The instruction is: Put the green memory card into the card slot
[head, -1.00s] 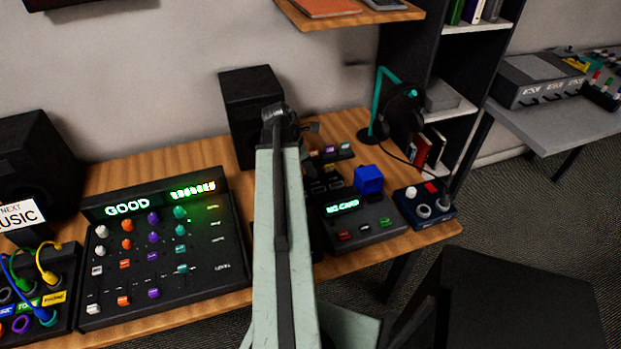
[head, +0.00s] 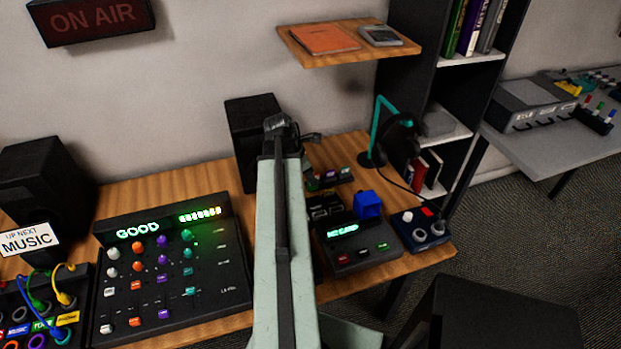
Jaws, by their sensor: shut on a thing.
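My arm stands up the middle of the head view and covers much of the desk behind it. Only part of my gripper (head: 309,137) shows, at the arm's top right, above the desk. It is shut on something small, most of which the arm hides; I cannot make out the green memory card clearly. A small rack with coloured pieces (head: 331,176) stands on the desk below the gripper. The black card device (head: 358,254) is in front of it, with a lit green display (head: 342,230) and several coloured buttons. I cannot make out its card slot.
A small knob box (head: 422,232) and a headphone stand (head: 378,125) are to the right. A mixer (head: 172,262) is left of my arm, and a black speaker (head: 247,125) is behind. A wooden shelf (head: 345,50) hangs above.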

